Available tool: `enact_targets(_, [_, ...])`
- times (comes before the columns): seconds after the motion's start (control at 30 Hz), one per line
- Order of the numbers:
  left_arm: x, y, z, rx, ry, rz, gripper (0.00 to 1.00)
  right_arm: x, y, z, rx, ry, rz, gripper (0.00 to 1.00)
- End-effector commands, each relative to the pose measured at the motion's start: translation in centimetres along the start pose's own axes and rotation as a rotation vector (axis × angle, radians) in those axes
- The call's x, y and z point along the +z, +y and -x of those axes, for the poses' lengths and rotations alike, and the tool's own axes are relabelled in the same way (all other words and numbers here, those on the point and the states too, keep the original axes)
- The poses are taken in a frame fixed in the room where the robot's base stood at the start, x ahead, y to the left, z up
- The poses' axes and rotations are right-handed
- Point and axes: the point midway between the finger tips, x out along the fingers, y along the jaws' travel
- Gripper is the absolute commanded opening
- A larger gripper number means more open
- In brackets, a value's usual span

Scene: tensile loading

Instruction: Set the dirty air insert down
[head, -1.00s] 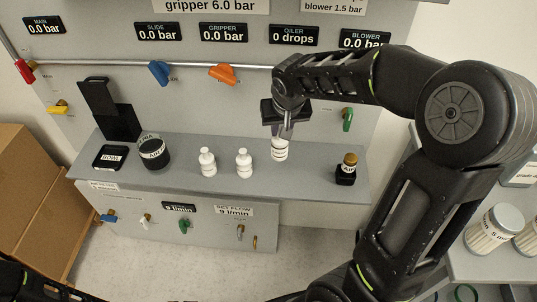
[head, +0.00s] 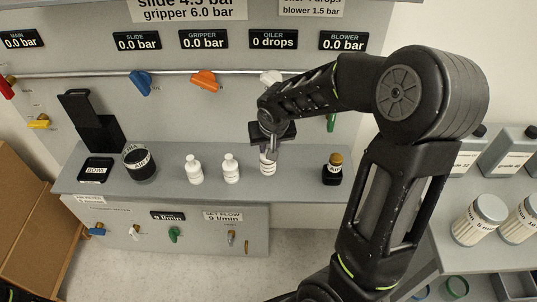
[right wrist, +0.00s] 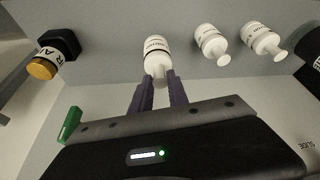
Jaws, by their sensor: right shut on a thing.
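A white bottle-shaped insert (head: 267,166) with a dark-lettered label is between the fingers of my right gripper (head: 271,150), low over the right half of the grey shelf (head: 300,184). In the right wrist view, the two fingers (right wrist: 158,88) are shut on the neck of the insert (right wrist: 157,52). I cannot tell whether its base touches the shelf. Two similar white inserts stand upright to its left, one nearer (head: 231,168) and one farther (head: 194,169). My left gripper is not in view.
A dark bottle with an amber cap (head: 333,168) stands on the shelf to the right. A black cup (head: 139,163) and a bowl holder (head: 96,170) stand at the left. Coloured valves, such as the orange one (head: 204,81), line the panel behind. Jars (head: 480,219) stand on a right-hand bench.

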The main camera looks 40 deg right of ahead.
Motion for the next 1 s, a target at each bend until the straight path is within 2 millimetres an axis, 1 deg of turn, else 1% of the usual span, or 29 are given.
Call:
enact_targets(0.17, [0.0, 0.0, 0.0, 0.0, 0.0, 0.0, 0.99, 0.1, 0.0, -0.1, 0.0, -0.001, 0.0, 0.0])
enact_targets(0.27, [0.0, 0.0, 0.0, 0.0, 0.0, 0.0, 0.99, 0.6, 0.0, -1.1, 0.0, -0.005, 0.0, 0.0])
enact_targets(0.4, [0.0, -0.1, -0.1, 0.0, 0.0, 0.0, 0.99, 1.3, 0.0, -2.9, 0.001, -0.005, 0.002, 0.0])
enact_targets(0.47, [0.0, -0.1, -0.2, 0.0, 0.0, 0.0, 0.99, 1.5, 0.0, -3.4, 0.0, -0.003, 0.0, 0.0])
enact_targets(0.73, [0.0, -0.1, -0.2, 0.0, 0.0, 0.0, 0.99, 1.5, 0.0, -3.4, -0.001, -0.001, 0.0, 0.0])
enact_targets(0.87, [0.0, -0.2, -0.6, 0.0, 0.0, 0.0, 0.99, 1.6, 0.0, -3.8, -0.001, -0.001, 0.0, 0.0])
enact_targets(0.9, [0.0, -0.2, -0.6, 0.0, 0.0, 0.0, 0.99, 1.6, 0.0, -3.8, -0.001, -0.001, -0.001, 0.21])
enact_targets(1.0, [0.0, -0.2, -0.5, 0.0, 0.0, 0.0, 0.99, 1.6, 0.0, -3.6, -0.001, -0.001, 0.0, 0.29])
